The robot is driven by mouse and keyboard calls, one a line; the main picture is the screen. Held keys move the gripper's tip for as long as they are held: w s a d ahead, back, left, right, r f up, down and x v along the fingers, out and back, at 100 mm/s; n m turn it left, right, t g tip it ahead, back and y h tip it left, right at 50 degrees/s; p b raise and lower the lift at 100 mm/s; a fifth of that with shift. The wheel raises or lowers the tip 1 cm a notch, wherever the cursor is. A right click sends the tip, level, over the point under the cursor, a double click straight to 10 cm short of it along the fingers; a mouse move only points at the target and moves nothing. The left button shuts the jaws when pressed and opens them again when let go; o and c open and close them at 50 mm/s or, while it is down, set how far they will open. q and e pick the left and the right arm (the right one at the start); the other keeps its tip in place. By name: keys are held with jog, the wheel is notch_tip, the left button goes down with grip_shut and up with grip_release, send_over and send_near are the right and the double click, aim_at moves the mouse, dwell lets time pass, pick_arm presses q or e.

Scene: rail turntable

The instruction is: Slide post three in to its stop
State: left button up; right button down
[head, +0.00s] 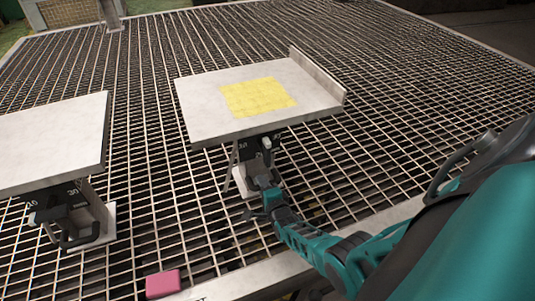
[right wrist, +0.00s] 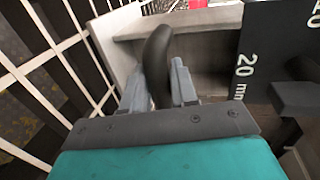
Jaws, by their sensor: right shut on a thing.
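A post (head: 246,180) stands on the grating under a pale plate (head: 205,98) with a yellow square (head: 258,97) on top. No post number is readable. My right gripper (head: 264,184) reaches the front of this post, below the plate. In the right wrist view my right gripper (right wrist: 160,88) is shut on a dark curved handle (right wrist: 157,52). A black scale plate (right wrist: 262,60) marked "20 mm" is beside it. How far the slide is in cannot be read. My left gripper is out of view.
A second pale plate (head: 50,140) on a post with a dark handle (head: 80,234) stands at the left. A pink block (head: 163,284) lies at the front edge. Open metal grating (head: 420,90) surrounds the plates, with free room right and behind.

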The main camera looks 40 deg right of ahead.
jog(key=shift+w+a, duration=0.1)
jog(key=shift+a, duration=0.3)
jog(key=c, duration=1.2)
grip_release()
jog(key=shift+o, duration=1)
jog(key=shift+d, duration=0.1)
jog(key=shift+s+r+p, duration=0.2)
jog(key=shift+s+p, duration=0.2)
jog(key=shift+s, duration=0.1)
jog(key=p+v, duration=0.2)
jog(key=v, duration=0.1)
jog(key=shift+s+r, duration=0.1)
jog(key=shift+r, duration=0.05)
pick_arm(q)
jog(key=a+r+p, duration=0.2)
jog(key=p, duration=0.1)
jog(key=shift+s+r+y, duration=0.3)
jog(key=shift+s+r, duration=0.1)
pick_arm(e)
jog(key=v, duration=0.8)
jog(key=shift+s, duration=0.3)
